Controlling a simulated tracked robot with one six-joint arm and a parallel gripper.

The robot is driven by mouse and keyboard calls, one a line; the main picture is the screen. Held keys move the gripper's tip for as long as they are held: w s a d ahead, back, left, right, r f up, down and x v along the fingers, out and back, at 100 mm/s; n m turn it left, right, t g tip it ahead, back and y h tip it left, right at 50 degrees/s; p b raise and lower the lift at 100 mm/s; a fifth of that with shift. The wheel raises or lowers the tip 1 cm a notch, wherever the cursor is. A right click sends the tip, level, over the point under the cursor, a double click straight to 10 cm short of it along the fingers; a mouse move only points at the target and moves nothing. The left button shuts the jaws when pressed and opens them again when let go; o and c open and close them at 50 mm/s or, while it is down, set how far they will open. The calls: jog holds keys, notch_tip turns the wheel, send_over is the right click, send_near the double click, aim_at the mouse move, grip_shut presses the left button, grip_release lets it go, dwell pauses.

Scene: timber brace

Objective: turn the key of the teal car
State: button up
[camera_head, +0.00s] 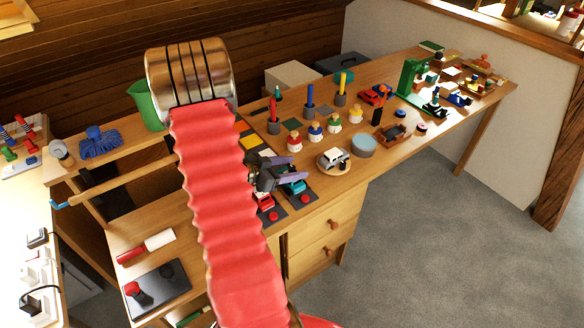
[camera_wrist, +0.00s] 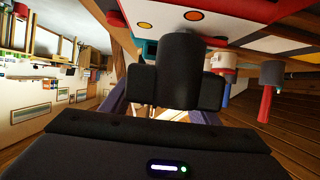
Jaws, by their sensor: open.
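The teal car (camera_head: 296,187) sits on a dark pad near the front edge of the wooden bench, in the head view. My gripper (camera_head: 302,185), dark with purple fingers, is right at the car and covers part of it. The fingers are open, and I see nothing held between them. I cannot make out the key; it is hidden or too small. In the wrist view, a teal patch (camera_wrist: 148,48) shows behind the dark gripper body, and I cannot tell whether it is the car.
A red car (camera_head: 264,201) stands just left of the teal one. A white car (camera_head: 334,158) on a round stand and a blue-topped cup (camera_head: 364,144) are to the right. Several small figures stand behind. Drawers (camera_head: 325,235) lie below the front edge.

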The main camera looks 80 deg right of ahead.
jog(key=shift+c, duration=0.6)
jog(key=c, duration=0.9)
jog(key=shift+c, duration=0.2)
jog(key=shift+m+g+y, duration=0.5)
jog(key=shift+m+g, duration=0.1)
jog(key=m+g+y, duration=0.1)
jog(key=m+y, duration=0.1)
jog(key=shift+d+m+g+y, duration=0.1)
jog(key=shift+m+g+y, duration=0.2)
jog(key=m+y, duration=0.2)
jog(key=m+g+y, duration=0.1)
jog(key=m+y, duration=0.1)
jog(key=shift+g+y, duration=0.3)
jog(key=shift+y, duration=0.1)
jog(key=m+y, duration=0.4)
jog(key=y, duration=0.1)
jog(key=shift+m, duration=0.4)
jog(key=m+t+y, duration=0.2)
jog(key=m+y, duration=0.2)
jog(key=shift+y, duration=0.3)
